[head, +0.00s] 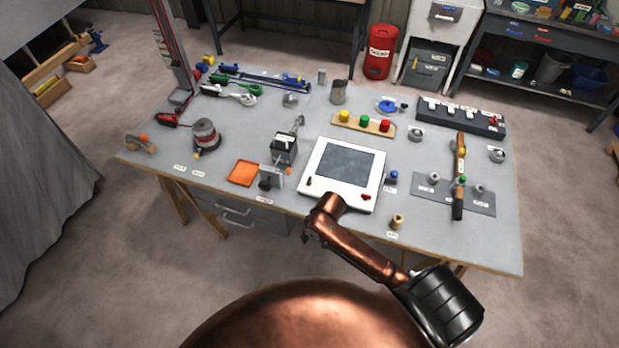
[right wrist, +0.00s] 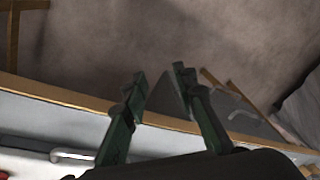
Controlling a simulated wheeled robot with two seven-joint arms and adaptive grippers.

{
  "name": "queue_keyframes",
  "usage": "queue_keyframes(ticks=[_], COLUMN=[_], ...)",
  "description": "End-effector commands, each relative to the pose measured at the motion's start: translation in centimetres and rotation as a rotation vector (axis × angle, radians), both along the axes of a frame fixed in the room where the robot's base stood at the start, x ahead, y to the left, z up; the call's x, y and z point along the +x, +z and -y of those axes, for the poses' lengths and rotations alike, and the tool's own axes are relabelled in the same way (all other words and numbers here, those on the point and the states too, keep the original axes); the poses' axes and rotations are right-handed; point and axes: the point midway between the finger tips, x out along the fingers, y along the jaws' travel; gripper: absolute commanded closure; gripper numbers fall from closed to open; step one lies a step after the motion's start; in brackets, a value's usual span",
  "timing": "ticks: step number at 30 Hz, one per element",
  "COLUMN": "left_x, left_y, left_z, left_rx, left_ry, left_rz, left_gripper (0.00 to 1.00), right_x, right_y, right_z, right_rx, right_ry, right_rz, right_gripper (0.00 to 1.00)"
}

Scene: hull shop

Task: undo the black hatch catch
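The white hatch frame (head: 313,160) with a dark grey pane (head: 345,163) lies near the front edge of the bench. A small black catch (head: 309,182) sits at its front left corner, and a red catch (head: 366,197) at its front right. My right arm reaches up to the bench's front edge, just in front of the hatch. Its gripper is mostly hidden by the arm in the head view. In the right wrist view the right gripper (right wrist: 160,80) has its two fingers apart with nothing between them. The black catch cannot be made out there. My left gripper is out of view.
Left of the hatch are a small dark machine (head: 284,148) and an orange pad (head: 242,173). A block with coloured knobs (head: 363,123) stands behind it. A blue knob (head: 392,176) and a wooden spool (head: 397,221) are to its right. The bench's wooden edge (right wrist: 60,97) crosses the wrist view.

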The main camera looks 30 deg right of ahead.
Motion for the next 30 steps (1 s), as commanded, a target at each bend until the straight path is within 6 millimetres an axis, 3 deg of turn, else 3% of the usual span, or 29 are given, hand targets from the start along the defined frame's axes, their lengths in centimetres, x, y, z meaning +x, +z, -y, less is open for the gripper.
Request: queue_keyframes(ticks=[1,6,9,13,17,20,23,30], left_x=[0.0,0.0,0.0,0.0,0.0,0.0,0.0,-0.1], left_y=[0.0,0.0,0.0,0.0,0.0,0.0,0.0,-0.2], left_z=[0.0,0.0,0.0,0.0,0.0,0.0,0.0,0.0], left_rx=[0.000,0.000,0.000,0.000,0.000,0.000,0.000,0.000], left_ry=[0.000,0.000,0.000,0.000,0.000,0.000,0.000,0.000], left_rz=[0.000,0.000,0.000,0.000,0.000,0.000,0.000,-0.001], left_gripper=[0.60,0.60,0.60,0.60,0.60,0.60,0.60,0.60], right_x=[2.4,9.5,13.3,16.8,18.8,19.5,19.5,19.5], right_y=[0.5,2.7,5.4,9.1,11.8,12.7,12.2,8.5], right_z=[0.4,3.1,5.4,8.4,10.2,10.8,11.0,11.1], right_rx=[-0.010,-0.038,-0.057,-0.073,-0.073,-0.070,-0.070,-0.070], right_ry=[-0.027,-0.223,-0.372,-0.553,-0.676,-0.725,-0.740,-0.739], right_rz=[-0.019,-0.122,-0.163,-0.196,-0.212,-0.218,-0.224,-0.220], right_gripper=[0.74,0.74,0.74,0.74,0.74,0.74,0.74,0.74])
